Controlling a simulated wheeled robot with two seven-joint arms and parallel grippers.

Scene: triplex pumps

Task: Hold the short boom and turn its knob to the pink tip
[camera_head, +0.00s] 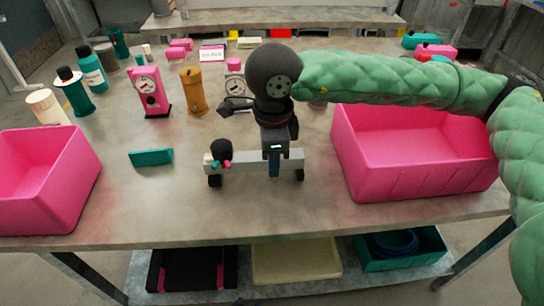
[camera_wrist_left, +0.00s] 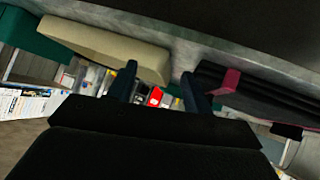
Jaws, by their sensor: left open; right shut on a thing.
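The short boom (camera_head: 244,164) is a grey bar on black feet, lying level near the front middle of the table. At its left end is a black round knob (camera_head: 221,148), with a small pink tip (camera_head: 228,165) and a teal tip (camera_head: 214,165) below it. Which tip the knob points to is too small to tell. My right gripper (camera_head: 274,163) reaches down from above and is shut on the boom, right of its middle. My left gripper (camera_wrist_left: 160,88) shows only in the left wrist view, open and empty, with the under-table trays beyond its fingers.
Pink bins stand at the left (camera_head: 82,180) and right (camera_head: 345,160) of the table. A teal block (camera_head: 150,157) lies left of the boom. Bottles and gauges stand behind. A lower shelf holds a beige tray (camera_head: 297,262), a black tray (camera_head: 190,270) and a teal tray (camera_head: 430,243).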

